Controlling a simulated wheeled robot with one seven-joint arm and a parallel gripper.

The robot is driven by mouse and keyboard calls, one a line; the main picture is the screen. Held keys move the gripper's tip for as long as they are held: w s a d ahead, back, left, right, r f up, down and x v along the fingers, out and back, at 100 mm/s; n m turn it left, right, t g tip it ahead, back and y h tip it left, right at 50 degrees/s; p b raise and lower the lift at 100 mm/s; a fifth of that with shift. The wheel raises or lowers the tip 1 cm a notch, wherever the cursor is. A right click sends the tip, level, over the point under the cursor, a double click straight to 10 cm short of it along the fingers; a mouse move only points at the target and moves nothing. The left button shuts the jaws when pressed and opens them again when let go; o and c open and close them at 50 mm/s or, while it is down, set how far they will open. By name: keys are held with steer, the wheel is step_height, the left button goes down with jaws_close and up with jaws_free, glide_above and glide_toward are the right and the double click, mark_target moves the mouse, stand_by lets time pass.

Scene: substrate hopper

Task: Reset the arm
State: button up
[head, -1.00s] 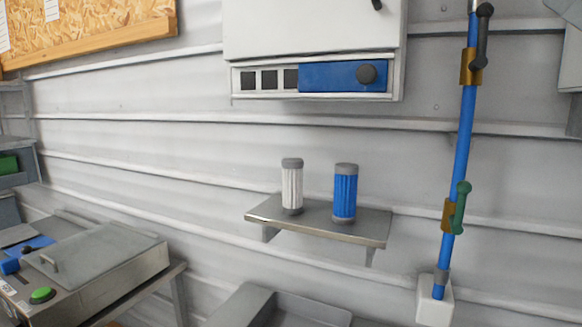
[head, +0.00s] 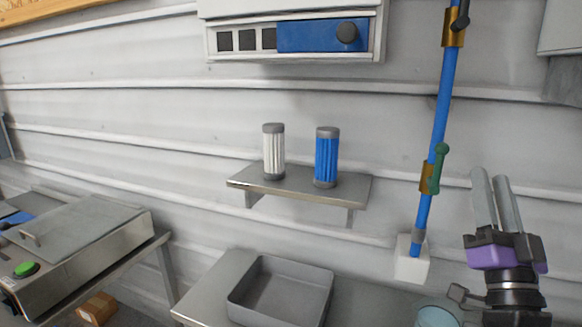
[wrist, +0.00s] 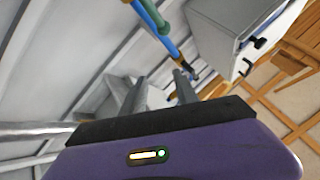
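My gripper (head: 490,178) is at the lower right of the head view, with its two grey fingers pointing up and a purple band below them. In the wrist view, the fingers (wrist: 158,77) stand apart with nothing between them, so it is open and empty. It is to the right of the blue pipe (head: 437,130) in the head view. Most of my arm is out of view.
A wall shelf (head: 300,186) holds a white filter (head: 274,152) and a blue filter (head: 326,157). Below are a grey tray (head: 238,308) and a lidded machine (head: 90,247). A green-handled valve (head: 438,165) sits on the pipe. A white cabinet (wrist: 222,30) shows in the wrist view.

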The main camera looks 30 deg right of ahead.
steer(key=s+a+f+n+g+y, duration=0.1)
steer(key=s+a+f+n+y, duration=0.2)
steer(key=a+f, duration=0.6)
steer(key=s+a+f+n+y, duration=0.2)
steer(key=a+f+y, duration=0.2)
steer(key=a+f, duration=0.6)
steer(key=s+a+f+n+g+y, duration=0.4)
steer(key=s+a+f+n+y, duration=0.3)
steer(key=s+f, duration=0.7)
steer(key=s+a+y, duration=0.1)
steer(key=a+y, duration=0.1)
steer(key=a, duration=0.1)
steer(key=shift+s+a+n+g, duration=0.2)
steer(key=shift+a+n+g, duration=0.1)
steer(key=shift+d, duration=0.15)
